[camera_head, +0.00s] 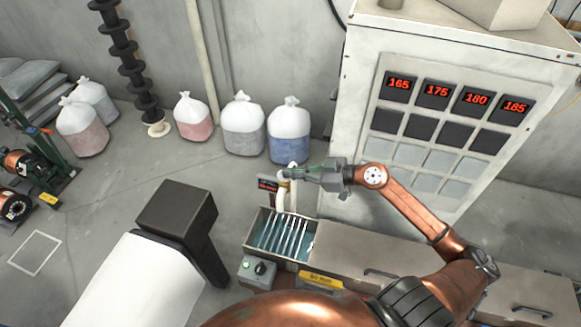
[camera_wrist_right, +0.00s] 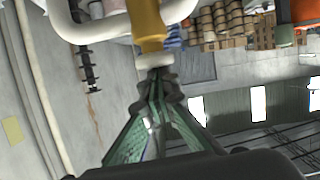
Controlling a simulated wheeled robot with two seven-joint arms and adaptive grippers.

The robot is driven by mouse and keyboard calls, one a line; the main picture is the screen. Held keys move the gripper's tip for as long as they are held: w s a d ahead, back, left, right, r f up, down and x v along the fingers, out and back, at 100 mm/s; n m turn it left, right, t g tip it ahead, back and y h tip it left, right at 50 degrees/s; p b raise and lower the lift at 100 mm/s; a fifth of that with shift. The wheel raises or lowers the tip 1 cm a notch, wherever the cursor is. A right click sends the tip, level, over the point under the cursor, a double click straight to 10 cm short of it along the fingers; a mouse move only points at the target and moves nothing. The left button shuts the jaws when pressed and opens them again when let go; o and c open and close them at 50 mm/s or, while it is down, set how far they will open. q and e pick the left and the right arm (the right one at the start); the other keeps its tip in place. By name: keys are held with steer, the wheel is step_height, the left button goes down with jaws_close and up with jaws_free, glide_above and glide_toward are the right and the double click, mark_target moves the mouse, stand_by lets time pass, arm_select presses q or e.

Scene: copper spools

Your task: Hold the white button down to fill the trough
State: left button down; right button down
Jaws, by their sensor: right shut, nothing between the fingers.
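The trough (camera_head: 249,230) is a grey box with several pale bars across it and blue liquid visible between them. A white pipe (camera_head: 282,196) rises at its back edge. The white button (camera_wrist_right: 155,61) is a round cap on a yellow stem (camera_wrist_right: 149,22) in the right wrist view. My right gripper (camera_head: 288,172) is shut and empty, its fingertips pointing left at the pipe's top in the head view. In the wrist view its closed tips (camera_wrist_right: 158,76) are at the button, touching or very nearly so. My left gripper is not in view.
A small display (camera_head: 268,184) with red digits stands behind the trough. A control box (camera_head: 257,271) with a green button and dark knob is in front. A cabinet (camera_head: 350,75) with red number displays stands behind my right arm. Several tied bags (camera_head: 242,130) line the wall.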

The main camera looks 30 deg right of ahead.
steer(key=shift+s+f, duration=0.2)
steer(key=shift+f, duration=0.3)
stand_by(2.7)
steer(key=r+p, duration=0.5)
steer(key=shift+a+r, duration=0.2)
steer(key=b+v, duration=0.3)
steer(key=v, duration=0.6)
steer(key=shift+s+d+f+b, duration=0.15)
steer(key=shift+s+d+b, duration=0.05)
steer(key=shift+d+b, duration=0.15)
